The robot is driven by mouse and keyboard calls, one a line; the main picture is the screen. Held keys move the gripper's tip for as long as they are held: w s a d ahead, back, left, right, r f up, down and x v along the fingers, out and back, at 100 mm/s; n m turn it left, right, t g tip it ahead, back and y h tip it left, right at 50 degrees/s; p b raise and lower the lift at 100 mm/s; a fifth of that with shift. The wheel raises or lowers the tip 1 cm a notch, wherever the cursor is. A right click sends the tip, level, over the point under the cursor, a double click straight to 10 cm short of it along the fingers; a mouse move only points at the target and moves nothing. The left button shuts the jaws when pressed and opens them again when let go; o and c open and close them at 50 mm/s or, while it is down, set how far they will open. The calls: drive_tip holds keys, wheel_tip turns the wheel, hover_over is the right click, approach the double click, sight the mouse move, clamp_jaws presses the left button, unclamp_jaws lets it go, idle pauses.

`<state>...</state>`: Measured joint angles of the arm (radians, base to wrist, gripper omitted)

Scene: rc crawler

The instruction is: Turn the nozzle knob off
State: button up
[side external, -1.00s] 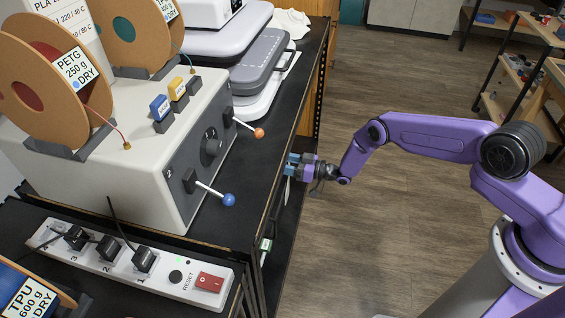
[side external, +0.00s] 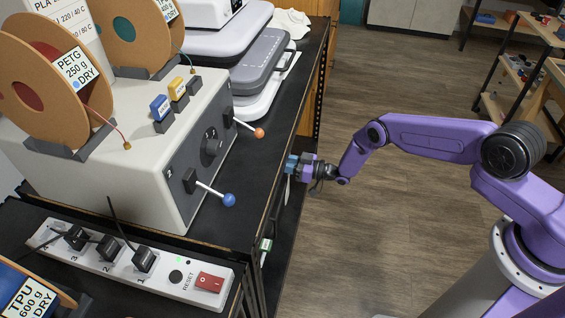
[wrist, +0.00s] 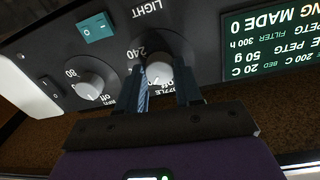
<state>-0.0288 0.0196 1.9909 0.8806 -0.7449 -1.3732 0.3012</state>
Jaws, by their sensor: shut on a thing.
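In the wrist view, the nozzle knob (wrist: 159,76) is a pale round knob on a dark panel, with printed marks "240" and "OFF" beside it. My gripper (wrist: 163,84) is shut on it, one dark blue finger on each side. The fingers hide the knob's sides and part of the lettering. In the side external view, my gripper (side external: 289,165) is at the front edge of the black bench, below its top. The knob and its panel are hidden from that view.
A grey box with lever handles (side external: 215,195) stands on the bench. The floor (side external: 400,230) is clear.

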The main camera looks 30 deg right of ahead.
drive_tip(key=shift+f+n+y, duration=0.1)
drive_tip(key=shift+n+y, duration=0.2)
drive_tip(key=shift+n, duration=4)
drive_tip(key=o, duration=1)
drive_tip(key=shift+o, duration=0.2)
drive_tip(key=v, duration=1.7)
drive_tip(key=shift+s+d, duration=0.2)
